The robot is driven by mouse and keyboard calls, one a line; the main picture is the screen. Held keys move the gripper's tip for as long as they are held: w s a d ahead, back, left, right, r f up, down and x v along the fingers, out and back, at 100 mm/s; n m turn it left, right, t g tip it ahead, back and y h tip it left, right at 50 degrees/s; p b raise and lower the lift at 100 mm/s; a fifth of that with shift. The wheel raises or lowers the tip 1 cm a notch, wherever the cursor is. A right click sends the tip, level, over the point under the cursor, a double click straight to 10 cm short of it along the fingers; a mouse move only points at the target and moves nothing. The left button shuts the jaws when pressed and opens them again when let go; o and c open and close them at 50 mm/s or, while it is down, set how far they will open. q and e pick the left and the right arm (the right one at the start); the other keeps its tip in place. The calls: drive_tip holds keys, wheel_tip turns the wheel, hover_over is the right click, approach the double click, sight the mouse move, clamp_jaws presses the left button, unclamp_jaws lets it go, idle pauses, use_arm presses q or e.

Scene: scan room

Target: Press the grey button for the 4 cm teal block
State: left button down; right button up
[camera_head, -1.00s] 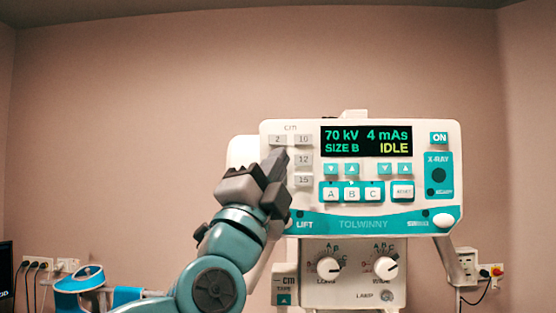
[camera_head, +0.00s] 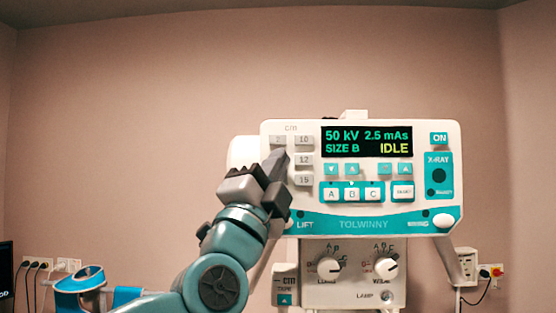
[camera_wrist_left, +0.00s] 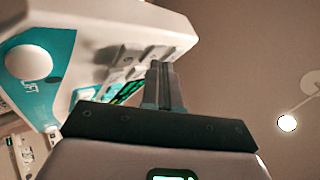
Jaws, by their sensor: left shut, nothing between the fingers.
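The white control panel (camera_head: 440,190) carries grey cm buttons at its upper left. The "2" button (camera_head: 277,139) shows just above my left fingertips. The "10" (camera_head: 303,140), "12" (camera_head: 303,160) and "15" (camera_head: 303,180) buttons form the column to the right. My left gripper (camera_head: 278,160) is shut and empty, in front of the left button column. It hides the buttons below "2", so no 4 cm label shows. In the left wrist view my fingertips (camera_wrist_left: 160,66) are close to the grey buttons (camera_wrist_left: 154,53); I cannot tell whether they touch. No teal block is visible.
The display (camera_head: 366,142) reads 50 kV, 2.5 mAs, SIZE B, IDLE. Teal arrow keys and A, B, C keys (camera_head: 352,194) sit under it. Two knobs (camera_head: 385,267) are below the panel. Wall sockets (camera_head: 490,270) are at the right. The wall space left of the panel is clear.

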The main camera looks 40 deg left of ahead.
idle(0.5)
use_arm(q)
drive_tip(key=shift+s+d, duration=0.35)
drive_tip(key=shift+s, duration=0.35)
drive_tip(key=shift+w, duration=0.1)
drive_tip(key=s+d, duration=0.1)
drive_tip(key=s+p, duration=0.1)
drive_tip(key=s, duration=0.1)
drive_tip(key=s+d+p, duration=0.1)
drive_tip(key=shift+s+d, duration=0.15)
drive_tip(key=shift+d, duration=0.15)
drive_tip(key=shift+s+f, duration=0.1)
idle(0.6)
